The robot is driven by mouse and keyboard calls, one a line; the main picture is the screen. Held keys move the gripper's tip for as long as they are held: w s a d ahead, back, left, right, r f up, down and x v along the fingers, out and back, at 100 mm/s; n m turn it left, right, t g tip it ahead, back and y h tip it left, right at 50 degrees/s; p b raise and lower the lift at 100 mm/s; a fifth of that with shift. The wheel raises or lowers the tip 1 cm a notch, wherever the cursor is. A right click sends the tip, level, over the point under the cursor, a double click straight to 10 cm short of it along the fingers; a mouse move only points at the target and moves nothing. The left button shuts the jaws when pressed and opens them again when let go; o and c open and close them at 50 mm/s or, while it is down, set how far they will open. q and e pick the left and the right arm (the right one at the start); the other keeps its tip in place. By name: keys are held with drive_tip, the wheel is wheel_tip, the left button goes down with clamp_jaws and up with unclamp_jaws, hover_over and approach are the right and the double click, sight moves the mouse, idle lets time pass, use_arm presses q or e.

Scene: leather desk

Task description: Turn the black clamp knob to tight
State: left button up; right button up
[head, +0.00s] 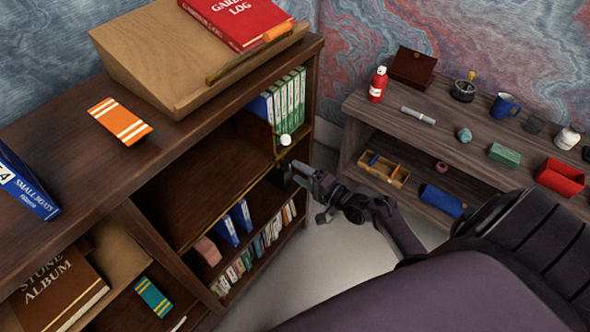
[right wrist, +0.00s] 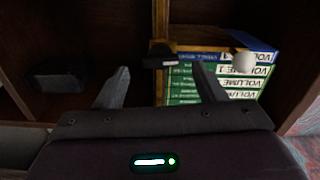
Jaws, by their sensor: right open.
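My right gripper (right wrist: 163,80) is open and empty. Its two fingers stand apart, and the knob is seen in the gap between them, a little beyond the tips. In the head view my right gripper (head: 293,172) is at the open front of the bookcase, below a round white knob (head: 285,140). The black knob cannot be told apart there from the dark fingers. My left gripper is not in view.
The white knob (right wrist: 243,63) is in front of green and blue volumes (right wrist: 215,85), right of the black knob. A dark block (right wrist: 58,76) lies on the left. The bookcase top holds a sloped wooden stand (head: 150,55). A low shelf unit (head: 455,150) stands at the right.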

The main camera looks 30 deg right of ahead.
drive_tip(key=v, duration=0.5)
drive_tip(key=shift+s, duration=0.15)
drive_tip(key=s+a+f+n+g+h, duration=0.1)
drive_tip(key=s+a+f+n+g, duration=0.1)
drive_tip(key=s+f, duration=0.35)
drive_tip(key=s+a+f+n+g+h, duration=0.1)
drive_tip(key=s+a+f+n+g, duration=0.15)
drive_tip(key=f, duration=0.65)
drive_tip(key=s+a+f+n+g+h, duration=0.1)
drive_tip(key=s+a+f+g, duration=0.2)
drive_tip(key=f, duration=0.4)
drive_tip(key=s+a+f+n+g+h, duration=0.1)
drive_tip(key=s+f+n+g, duration=0.3)
drive_tip(key=s, duration=0.9)
drive_tip(key=s+a+f+n+g+h, duration=0.2)
drive_tip(key=s+a+f+n+g, duration=0.1)
drive_tip(key=s+f, duration=0.7)
drive_tip(key=s+n+g, duration=0.1)
drive_tip(key=s+n, duration=0.1)
drive_tip(key=s, duration=0.1)
drive_tip(key=shift+n, duration=0.35)
drive_tip(key=shift+a+f+g, duration=0.1)
drive_tip(key=shift+g, duration=0.15)
